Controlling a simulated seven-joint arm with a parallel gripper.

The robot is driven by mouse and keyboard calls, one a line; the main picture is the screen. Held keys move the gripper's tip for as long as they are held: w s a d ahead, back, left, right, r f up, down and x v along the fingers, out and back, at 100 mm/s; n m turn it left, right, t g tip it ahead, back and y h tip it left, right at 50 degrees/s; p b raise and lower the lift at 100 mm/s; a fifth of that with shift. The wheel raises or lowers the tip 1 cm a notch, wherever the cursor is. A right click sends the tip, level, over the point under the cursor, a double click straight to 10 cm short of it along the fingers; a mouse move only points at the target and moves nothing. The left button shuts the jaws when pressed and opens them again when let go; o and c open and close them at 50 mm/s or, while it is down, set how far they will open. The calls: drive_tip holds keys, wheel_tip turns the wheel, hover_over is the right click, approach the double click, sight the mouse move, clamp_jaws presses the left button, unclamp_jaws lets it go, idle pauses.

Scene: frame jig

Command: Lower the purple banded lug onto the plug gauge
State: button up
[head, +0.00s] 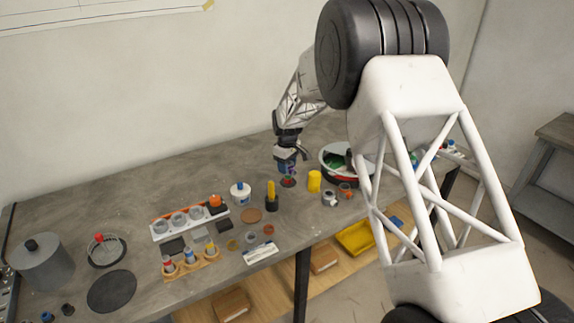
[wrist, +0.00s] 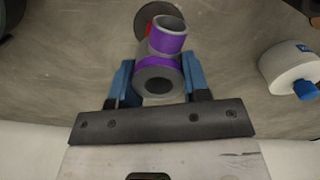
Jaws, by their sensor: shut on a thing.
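The purple banded lug (wrist: 168,35) is a grey tubular piece with purple bands and an open round end. My gripper (wrist: 158,66) is shut on it, with a blue finger on each side in the wrist view. In the head view my gripper (head: 287,160) is low over the table near its far side, and the lug is small and mostly hidden there. A grey disc with a red part, seemingly the plug gauge (wrist: 148,14), shows behind the lug in the wrist view. The lug hides much of it, and I cannot tell whether they touch.
A white pot with a blue cap (wrist: 289,72) stands to the right in the wrist view. In the head view a yellow cylinder (head: 314,181) and a yellow-handled black tool (head: 271,198) stand close to my gripper. A round tub (head: 333,175) is just right. Table behind is bare.

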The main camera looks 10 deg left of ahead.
drive_tip(key=shift+f, duration=0.35)
drive_tip(key=o, duration=1.2)
drive_tip(key=shift+c, duration=0.2)
wheel_tip(320, 180, up, 9)
idle(0.8)
idle(1.0)
